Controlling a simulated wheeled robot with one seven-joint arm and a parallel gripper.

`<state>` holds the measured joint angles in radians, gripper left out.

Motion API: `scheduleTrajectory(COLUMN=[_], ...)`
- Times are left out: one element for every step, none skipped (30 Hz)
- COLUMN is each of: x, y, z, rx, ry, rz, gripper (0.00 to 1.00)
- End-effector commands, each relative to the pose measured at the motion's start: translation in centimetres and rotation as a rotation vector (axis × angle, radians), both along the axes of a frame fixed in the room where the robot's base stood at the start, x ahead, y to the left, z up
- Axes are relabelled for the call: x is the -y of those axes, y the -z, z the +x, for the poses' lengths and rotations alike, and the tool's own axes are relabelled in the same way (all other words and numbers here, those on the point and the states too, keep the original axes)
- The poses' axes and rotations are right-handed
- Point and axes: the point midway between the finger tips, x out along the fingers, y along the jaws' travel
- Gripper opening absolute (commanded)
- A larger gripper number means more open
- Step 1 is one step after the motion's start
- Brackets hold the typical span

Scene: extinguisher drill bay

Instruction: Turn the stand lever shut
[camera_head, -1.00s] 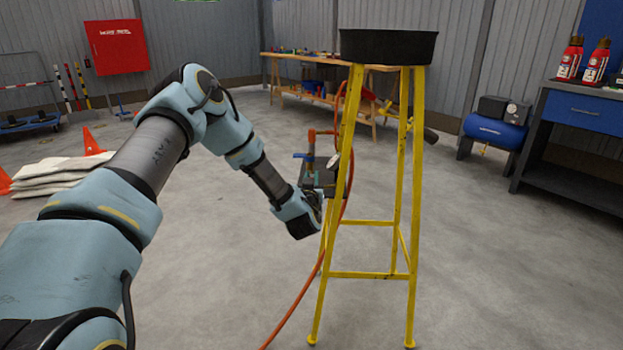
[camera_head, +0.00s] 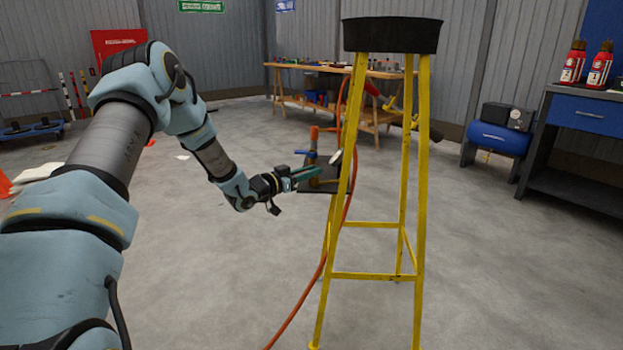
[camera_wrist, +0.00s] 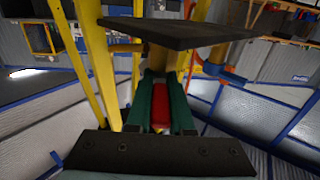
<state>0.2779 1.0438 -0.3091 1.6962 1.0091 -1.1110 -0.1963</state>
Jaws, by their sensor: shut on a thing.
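The yellow stand (camera_head: 345,210) is upright, with a black pan (camera_head: 392,36) on top. A dark plate at its left leg (camera_head: 326,187) carries an orange upright piece (camera_head: 314,134) and a blue handle (camera_head: 304,153). My gripper (camera_head: 318,171) reaches this plate from the left, just below the blue handle. In the wrist view, its green fingers (camera_wrist: 161,88) are closed on a red piece (camera_wrist: 160,108), seemingly the stand lever. A dark plate (camera_wrist: 180,33) shows beyond them.
An orange hose (camera_head: 300,306) runs down the stand to the floor. A workbench (camera_head: 330,70) stands behind, and a blue compressor (camera_head: 497,138) and blue-drawer cabinet (camera_head: 590,115) stand at right.

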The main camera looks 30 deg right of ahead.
Motion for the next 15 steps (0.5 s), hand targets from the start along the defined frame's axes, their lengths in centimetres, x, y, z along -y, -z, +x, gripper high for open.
scheduleTrajectory(x=[-0.14, -0.15, -0.16, -0.15, -0.13, -0.11, -0.1, -0.07, -0.04, -0.05, -0.04, -0.03, -0.04, -0.01, 0.03], y=[0.28, 0.28, 0.28, 0.27, 0.3, 0.32, 0.31, 0.29, 0.35, 0.37, 0.38, 0.38, 0.41, 0.45, 0.45], z=[0.35, 0.4, 0.45, 0.49, 0.49, 0.53, 0.56, 0.59, 0.59, 0.61, 0.66, 0.67, 0.68, 0.65, 0.63], rx=[0.004, 0.004, 0.005, 0.006, 0.004, 0.004, 0.004, 0.005, 0.005, 0.005, 0.005, 0.006, 0.005, 0.005, 0.005], ry=[0.042, 0.07, 0.108, 0.137, 0.166, 0.205, 0.233, 0.262, 0.301, 0.329, 0.357, 0.394, 0.421, 0.449, 0.484], rz=[0.001, 0.002, 0.002, 0.001, 0.002, 0.002, 0.002, 0.001, 0.002, 0.002, 0.002, 0.002, 0.002, 0.002, 0.002], gripper=[0.0, 0.0, 0.0, 0.0, 0.0, 0.0, 0.0, 0.0, 0.0, 0.0, 0.0, 0.0, 0.0, 0.0, 0.0])
